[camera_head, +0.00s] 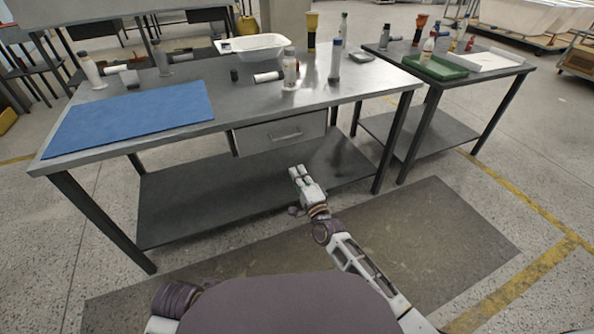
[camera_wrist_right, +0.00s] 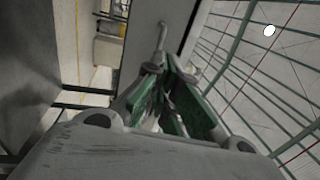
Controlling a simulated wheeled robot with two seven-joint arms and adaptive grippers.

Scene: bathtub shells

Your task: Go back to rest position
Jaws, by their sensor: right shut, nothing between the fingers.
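My right gripper (camera_head: 299,172) is in front of the workbench (camera_head: 236,111), below the tabletop and just under its drawer (camera_head: 282,133). It is apart from everything on the bench. In the right wrist view the gripper's fingers (camera_wrist_right: 170,92) come together with nothing between them. My left gripper does not show in the head view.
A blue mat (camera_head: 130,117), a white tub (camera_head: 262,46) and several bottles stand on the bench. A second table (camera_head: 484,70) at the right holds a green tray (camera_head: 436,68). The dark floor mat (camera_head: 440,225) in front of the bench is clear.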

